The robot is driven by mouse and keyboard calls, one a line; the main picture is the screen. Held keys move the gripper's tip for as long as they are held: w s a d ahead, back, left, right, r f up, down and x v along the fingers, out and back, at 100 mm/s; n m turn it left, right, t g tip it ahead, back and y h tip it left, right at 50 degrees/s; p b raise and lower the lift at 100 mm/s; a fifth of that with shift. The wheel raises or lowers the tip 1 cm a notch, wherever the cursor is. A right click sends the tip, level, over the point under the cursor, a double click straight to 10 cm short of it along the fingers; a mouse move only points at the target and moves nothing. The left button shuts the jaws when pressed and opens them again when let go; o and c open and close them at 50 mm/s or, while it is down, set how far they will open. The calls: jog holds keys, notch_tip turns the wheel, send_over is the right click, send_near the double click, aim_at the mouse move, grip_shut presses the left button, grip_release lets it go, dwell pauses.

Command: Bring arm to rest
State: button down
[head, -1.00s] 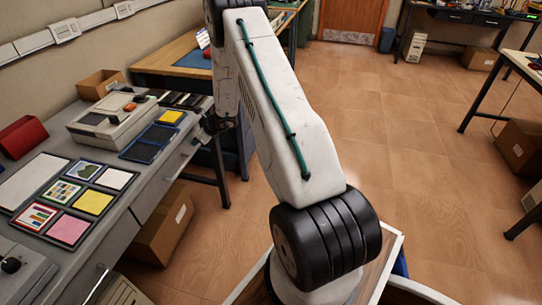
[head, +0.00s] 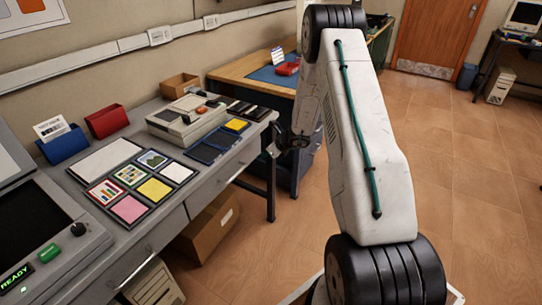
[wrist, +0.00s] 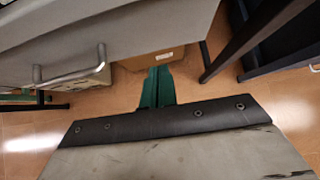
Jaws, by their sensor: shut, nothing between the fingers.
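My white arm with black joints and a green cable stands across the right half of the head view. Its dark wrist end shows beside the right end of the grey desk (head: 195,205), partly behind the arm link. In the wrist view, the green fingers of my gripper (wrist: 157,88) are together with nothing between them. They point toward the floor and a cardboard box under the desk. The fingertips cannot be made out in the head view.
The desk carries a beige device (head: 185,118), several coloured cards and a console (head: 40,240). A cardboard box (head: 208,225) sits underneath. A wooden table (head: 250,75) stands behind. Open tiled floor (head: 480,160) lies to the right.

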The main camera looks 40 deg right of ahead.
jog(key=v, duration=0.8)
jog(key=shift+s+r, duration=0.2)
jog(key=shift+r, duration=0.1)
jog(key=s+a+r+n+g+y, duration=0.4)
jog(key=s+a+r+n+g, duration=0.3)
jog(key=s+a+r+n, duration=1)
jog(key=s+a+r+n+h, duration=0.3)
jog(key=s+a+r+n, duration=0.2)
jog(key=s, duration=0.5)
jog(key=s+a+r+n+h, duration=0.4)
jog(key=s+r+n, duration=0.4)
jog(key=s, duration=0.3)
jog(key=shift+a+r+n+h, duration=0.25)
jog(key=shift+a+n, duration=0.25)
jog(key=shift+n, duration=0.3)
